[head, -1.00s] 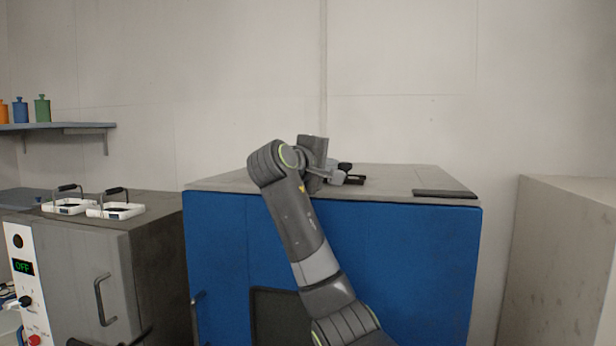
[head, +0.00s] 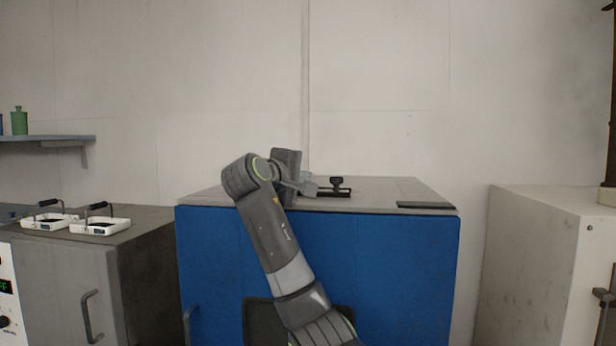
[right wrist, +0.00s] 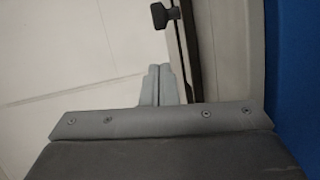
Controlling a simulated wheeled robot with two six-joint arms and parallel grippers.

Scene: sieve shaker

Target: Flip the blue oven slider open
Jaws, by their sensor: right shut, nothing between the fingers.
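The blue oven (head: 375,270) stands in front of me with a grey top. On that top lies a dark slider track (head: 335,194) with a black knob (head: 337,183) standing up from it. In the right wrist view the knob (right wrist: 160,15) and the long dark track (right wrist: 184,50) show near the top. My right gripper (head: 310,188) is shut and empty, just left of the track in the head view. Its closed fingertips (right wrist: 158,72) point toward the track from the side, apart from the knob. My left gripper is out of view.
A dark flat plate (head: 426,206) lies on the oven top's right side. A grey cabinet (head: 65,285) at left carries two white trays with handles (head: 100,226). A pale cabinet (head: 545,260) stands at right. The wall is close behind the oven.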

